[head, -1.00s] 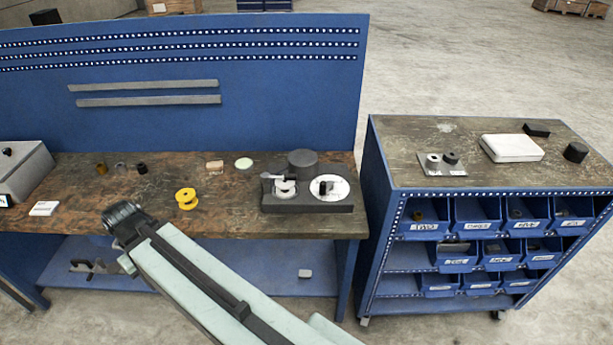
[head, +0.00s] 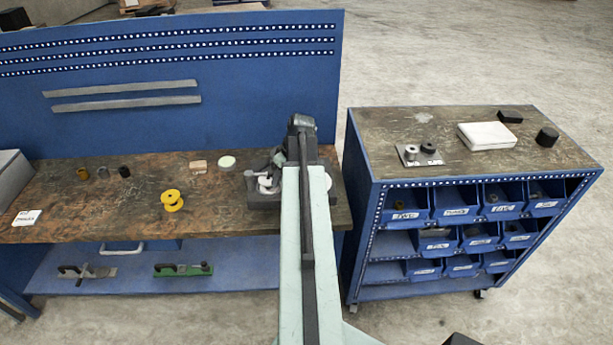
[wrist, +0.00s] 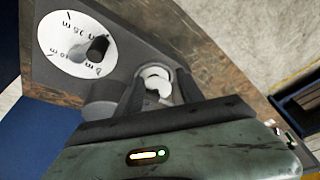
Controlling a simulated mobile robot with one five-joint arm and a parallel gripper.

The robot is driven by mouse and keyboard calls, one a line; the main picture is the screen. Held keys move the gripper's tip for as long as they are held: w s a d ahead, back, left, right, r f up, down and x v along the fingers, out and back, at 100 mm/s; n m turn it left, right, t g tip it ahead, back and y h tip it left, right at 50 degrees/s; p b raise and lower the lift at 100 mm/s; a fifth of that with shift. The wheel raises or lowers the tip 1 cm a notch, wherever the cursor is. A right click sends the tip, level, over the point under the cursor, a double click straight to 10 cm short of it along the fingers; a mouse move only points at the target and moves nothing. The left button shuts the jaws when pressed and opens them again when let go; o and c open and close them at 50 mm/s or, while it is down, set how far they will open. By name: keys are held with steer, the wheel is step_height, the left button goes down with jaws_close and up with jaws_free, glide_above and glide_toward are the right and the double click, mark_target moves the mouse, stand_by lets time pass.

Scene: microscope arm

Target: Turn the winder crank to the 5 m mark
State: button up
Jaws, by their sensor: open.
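The winder is a dark grey block on the bench. Its left end (head: 262,199) shows in the head view, with a pale spool post (head: 267,185) on it; my arm hides the dial side. In the wrist view the white dial (wrist: 55,45) is at upper left, with "m" marks that appear upside down. The black crank knob (wrist: 97,48) stands on the dial near its right edge. My gripper (wrist: 160,74) is open, with the pale round post (wrist: 155,84) showing between its fingers. It is beside the crank knob, not around it. Contact with the post cannot be told.
A yellow spool (head: 172,200), small cylinders and a pale disc (head: 227,161) are on the bench (head: 110,215). A blue back panel (head: 180,125) rises behind. A cart (head: 450,150) with blue bins stands to the right.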

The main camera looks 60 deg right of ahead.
steer(key=s+d+r, duration=0.1)
steer(key=s+d, duration=0.7)
steer(key=shift+t+h, duration=0.3)
steer(key=shift+h, duration=0.1)
steer(key=b+x, duration=0.3)
steer(key=x, duration=0.1)
steer(key=b+x, duration=0.4)
steer(key=shift+w, duration=0.25)
steer(key=shift+r, duration=0.15)
jaws_close()
steer(key=shift+d, duration=0.1)
